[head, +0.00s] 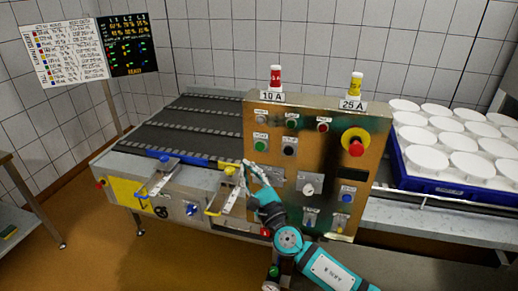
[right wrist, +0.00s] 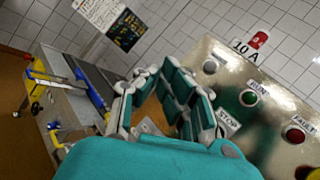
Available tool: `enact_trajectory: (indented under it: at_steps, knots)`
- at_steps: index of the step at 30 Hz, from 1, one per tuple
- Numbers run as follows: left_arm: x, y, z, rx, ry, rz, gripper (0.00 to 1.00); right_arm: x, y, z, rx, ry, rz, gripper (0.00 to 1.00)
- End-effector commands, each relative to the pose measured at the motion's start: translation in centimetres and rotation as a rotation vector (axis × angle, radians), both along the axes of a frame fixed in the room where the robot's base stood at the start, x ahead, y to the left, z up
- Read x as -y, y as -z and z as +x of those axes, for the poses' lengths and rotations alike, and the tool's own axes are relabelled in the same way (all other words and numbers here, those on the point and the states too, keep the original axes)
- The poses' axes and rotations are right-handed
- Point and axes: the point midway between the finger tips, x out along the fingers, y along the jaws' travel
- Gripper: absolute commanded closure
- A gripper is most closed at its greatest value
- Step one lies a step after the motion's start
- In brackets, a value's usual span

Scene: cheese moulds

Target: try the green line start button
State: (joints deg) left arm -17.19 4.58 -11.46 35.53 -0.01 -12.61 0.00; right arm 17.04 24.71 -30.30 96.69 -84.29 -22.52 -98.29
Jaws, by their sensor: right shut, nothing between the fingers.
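The control panel (head: 310,205) is a brassy upright plate. A green button (head: 260,146) sits in its upper left part under a small label too small to read; I take it as the start button. Right of it is a black button (head: 289,151), and above that a green RUN light (head: 292,124), which also shows in the right wrist view (right wrist: 249,97). My right gripper (head: 246,166) is shut and empty, in front of the panel's left edge, a little below and left of the green button. Contact cannot be told. In the right wrist view the green button is not visible. My left gripper is not in view.
A red FAULT light (head: 323,127) and a red mushroom button on yellow (head: 355,147) are on the panel. A blue crate (head: 445,190) of white moulds stands right.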

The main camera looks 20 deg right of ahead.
Motion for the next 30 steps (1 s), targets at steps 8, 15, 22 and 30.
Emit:
enact_trajectory:
  at_steps: [8,15,22,30]
  knots:
    - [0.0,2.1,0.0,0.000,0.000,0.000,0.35,2.2,0.3,3.2,0.003,0.004,-0.001,1.00]
    - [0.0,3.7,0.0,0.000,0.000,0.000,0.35,3.8,0.3,5.6,0.001,0.002,0.001,1.00]
    - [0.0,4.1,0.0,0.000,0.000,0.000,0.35,4.5,0.1,6.6,-0.001,0.000,0.001,1.00]
    - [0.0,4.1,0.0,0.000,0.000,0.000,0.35,4.6,0.0,6.7,-0.001,0.001,0.001,1.00]
